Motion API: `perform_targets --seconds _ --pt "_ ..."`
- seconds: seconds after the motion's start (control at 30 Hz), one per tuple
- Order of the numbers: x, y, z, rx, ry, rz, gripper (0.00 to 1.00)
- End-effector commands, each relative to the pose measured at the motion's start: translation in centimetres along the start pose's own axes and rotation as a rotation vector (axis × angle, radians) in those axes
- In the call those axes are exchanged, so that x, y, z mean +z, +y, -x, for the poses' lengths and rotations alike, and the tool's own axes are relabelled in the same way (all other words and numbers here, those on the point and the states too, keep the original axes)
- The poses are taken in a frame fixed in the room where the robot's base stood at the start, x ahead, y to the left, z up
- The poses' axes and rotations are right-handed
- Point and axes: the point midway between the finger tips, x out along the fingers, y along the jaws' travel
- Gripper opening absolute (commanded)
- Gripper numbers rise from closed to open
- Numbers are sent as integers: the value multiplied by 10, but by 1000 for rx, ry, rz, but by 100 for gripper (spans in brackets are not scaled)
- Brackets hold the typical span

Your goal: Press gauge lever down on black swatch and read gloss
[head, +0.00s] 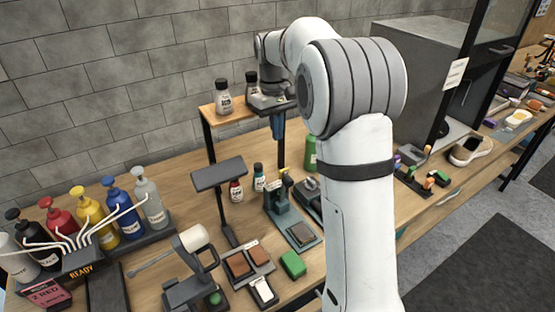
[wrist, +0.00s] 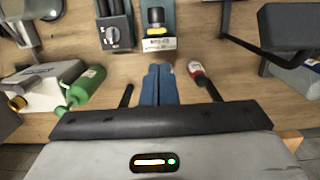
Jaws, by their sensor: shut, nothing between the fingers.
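The gauge (head: 276,199) is a teal stand on the table with a yellow-tipped lever (head: 285,172) at its top. A dark swatch (head: 302,233) lies on its front plate; I take it for the black swatch. In the wrist view the gauge (wrist: 168,18) is at the top centre with a small white label (wrist: 158,44), too blurred to read. The swatch cannot be made out there. My gripper (head: 278,136) is raised behind the gauge, near the wooden shelf. Its blue fingers (wrist: 158,72) are shut and empty, apart from the gauge.
A device with a dial (wrist: 115,30) stands beside the gauge. A dark panel on a post (head: 218,174) rises at the left. Pump bottles (head: 122,205) line the left side. A wooden shelf (head: 213,112) is behind.

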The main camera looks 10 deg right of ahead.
Motion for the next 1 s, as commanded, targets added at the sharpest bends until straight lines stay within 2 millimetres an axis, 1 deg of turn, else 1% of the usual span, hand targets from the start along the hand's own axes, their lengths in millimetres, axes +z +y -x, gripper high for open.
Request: perform_targets --seconds 0.33,0.47,0.57,0.8,0.9,1.0 --pt "1 4 -1 -1 -1 -7 0" --pt "1 5 -9 -2 -3 -8 0" --pt "2 5 -23 -3 -5 -9 0" --pt "2 6 -67 -3 -5 -10 0" --pt "2 6 -82 -3 -4 -10 0" --pt "2 6 -92 -2 -3 -10 0"
